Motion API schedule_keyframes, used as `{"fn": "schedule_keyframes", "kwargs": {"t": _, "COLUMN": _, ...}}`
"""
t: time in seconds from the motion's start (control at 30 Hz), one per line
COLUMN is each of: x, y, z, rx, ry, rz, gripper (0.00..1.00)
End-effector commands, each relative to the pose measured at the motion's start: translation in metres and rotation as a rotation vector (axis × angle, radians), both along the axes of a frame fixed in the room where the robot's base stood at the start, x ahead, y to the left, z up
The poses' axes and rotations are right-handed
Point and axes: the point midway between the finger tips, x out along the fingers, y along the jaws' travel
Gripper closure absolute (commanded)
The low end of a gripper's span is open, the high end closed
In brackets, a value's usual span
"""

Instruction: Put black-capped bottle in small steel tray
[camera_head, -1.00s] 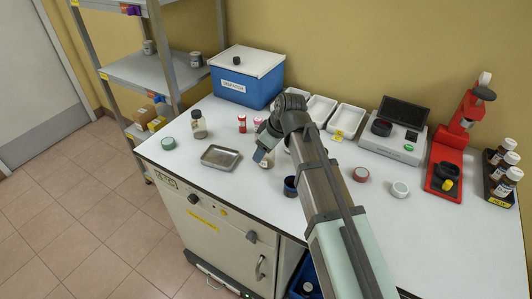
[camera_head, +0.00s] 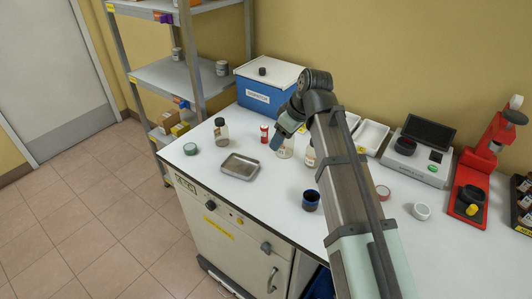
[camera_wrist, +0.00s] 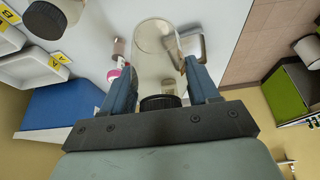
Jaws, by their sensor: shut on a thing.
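My gripper (camera_wrist: 163,90) is shut on a clear glass bottle (camera_wrist: 157,50) with a black cap (camera_wrist: 160,102); the cap sits close to the palm in the wrist view. In the head view my gripper (camera_head: 285,137) holds the bottle (camera_head: 286,152) to the right of the small steel tray (camera_head: 240,167). The tray looks empty and is partly hidden behind the bottle in the wrist view (camera_wrist: 193,46). The bottle appears raised off the bench, though the exact gap is hard to tell.
Another dark-capped bottle (camera_head: 221,132) stands behind the tray, with a green round tin (camera_head: 191,149) to its left. A red-and-white container (camera_head: 264,133), a bottle (camera_head: 310,154) and a dark blue cup (camera_head: 311,201) stand nearby. A blue box (camera_head: 262,99) stands behind.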

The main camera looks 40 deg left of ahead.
Motion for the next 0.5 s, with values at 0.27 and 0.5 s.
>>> {"fn": "schedule_keyframes", "kwargs": {"t": 0.27, "x": -0.042, "y": 0.063, "z": 0.000, "rx": -0.007, "ry": 0.012, "rz": 0.103, "gripper": 0.75}}
{"fn": "schedule_keyframes", "kwargs": {"t": 0.5, "x": -0.054, "y": 0.128, "z": 0.006, "rx": -0.008, "ry": 0.032, "rz": 0.231, "gripper": 0.75}}
